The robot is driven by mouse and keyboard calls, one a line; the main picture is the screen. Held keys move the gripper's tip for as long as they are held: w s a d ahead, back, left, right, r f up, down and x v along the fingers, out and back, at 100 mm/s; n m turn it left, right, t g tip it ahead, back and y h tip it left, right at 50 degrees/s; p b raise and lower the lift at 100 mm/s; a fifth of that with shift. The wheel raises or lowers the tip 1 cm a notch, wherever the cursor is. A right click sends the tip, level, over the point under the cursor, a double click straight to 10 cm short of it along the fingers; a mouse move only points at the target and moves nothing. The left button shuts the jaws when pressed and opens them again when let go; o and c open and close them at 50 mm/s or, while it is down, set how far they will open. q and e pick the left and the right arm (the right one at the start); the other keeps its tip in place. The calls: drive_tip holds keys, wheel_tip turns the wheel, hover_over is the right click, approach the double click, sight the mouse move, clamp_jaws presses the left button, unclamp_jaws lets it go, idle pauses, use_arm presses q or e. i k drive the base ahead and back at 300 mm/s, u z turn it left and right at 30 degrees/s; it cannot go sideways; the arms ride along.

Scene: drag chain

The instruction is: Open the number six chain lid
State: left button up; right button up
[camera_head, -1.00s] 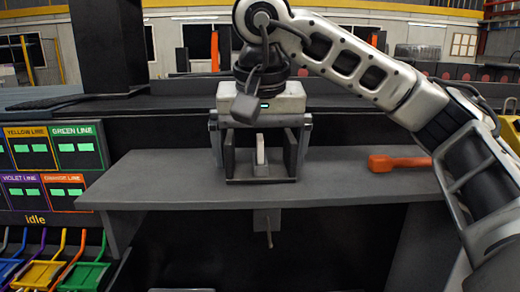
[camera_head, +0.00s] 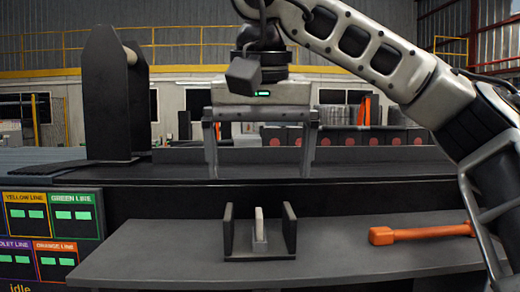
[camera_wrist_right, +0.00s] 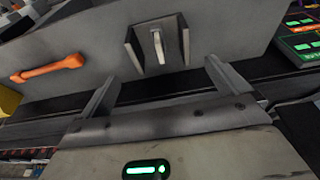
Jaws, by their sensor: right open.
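My right gripper (camera_head: 262,165) is open and empty, its two fingers wide apart above and behind the shelf in the head view. It also shows in the right wrist view (camera_wrist_right: 160,82). Below it, a dark bracket (camera_head: 229,240) with two upright side plates stands on the grey shelf, with a pale upright lever (camera_head: 260,225) between the plates. The lever also shows in the right wrist view (camera_wrist_right: 158,46), beyond the fingertips and apart from them. No chain lid marked six can be made out. My left gripper is not in view.
An orange-red tool (camera_head: 422,233) lies on the grey shelf (camera_head: 160,255) to the right of the bracket. A panel with coloured line labels (camera_head: 50,230) is at the left. A tall dark stand (camera_head: 112,100) rises at the back left. The shelf left of the bracket is clear.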

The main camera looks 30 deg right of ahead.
sight(323, 128)
drive_tip(key=k, duration=1)
